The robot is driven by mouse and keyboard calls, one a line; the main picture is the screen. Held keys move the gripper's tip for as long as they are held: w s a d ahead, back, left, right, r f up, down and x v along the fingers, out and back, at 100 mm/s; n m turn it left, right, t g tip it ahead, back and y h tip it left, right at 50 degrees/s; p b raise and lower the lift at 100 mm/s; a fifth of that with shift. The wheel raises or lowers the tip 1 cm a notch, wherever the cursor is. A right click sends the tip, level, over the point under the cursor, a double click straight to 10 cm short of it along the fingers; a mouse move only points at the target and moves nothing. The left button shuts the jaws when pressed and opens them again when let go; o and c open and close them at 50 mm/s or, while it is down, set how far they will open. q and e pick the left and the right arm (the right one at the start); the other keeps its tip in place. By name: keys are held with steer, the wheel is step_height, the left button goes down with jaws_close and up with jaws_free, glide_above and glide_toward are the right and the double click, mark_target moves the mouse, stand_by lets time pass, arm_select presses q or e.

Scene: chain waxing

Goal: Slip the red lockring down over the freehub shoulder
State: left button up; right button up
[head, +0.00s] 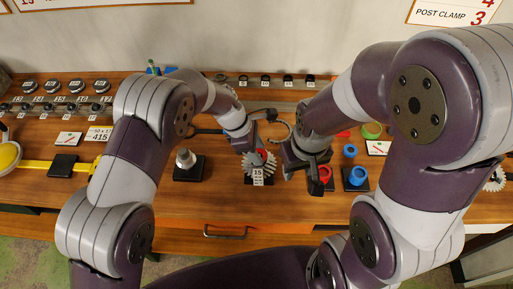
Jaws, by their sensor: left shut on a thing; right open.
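My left gripper (257,143) is shut on a small red ring, the red lockring (262,155), just behind the toothed cog marked 15 (258,171). The fingers partly hide the ring, and I cannot tell whether it touches the cog. A silver stepped post (186,158), which looks like the freehub, stands upright on a black block to the left, with nothing red on it. My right gripper (308,178) is open and low beside another red ring-shaped part (326,172) on a black block. The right gripper partly hides that block.
A rail with several numbered pieces (60,107) runs along the back left. A yellow strip (42,166) lies at the left. Bare wood (222,188) shows between freehub and cog.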

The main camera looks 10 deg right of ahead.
arm_select(q)
steer(key=shift+f, duration=0.2)
stand_by(0.5)
steer(key=o, duration=1.1)
steer(key=b+v, duration=0.1)
steer(key=v, duration=1.1)
steer(key=shift+w+a+r, duration=0.1)
steer(key=shift+a+r, duration=0.1)
steer(key=shift+r, duration=0.15)
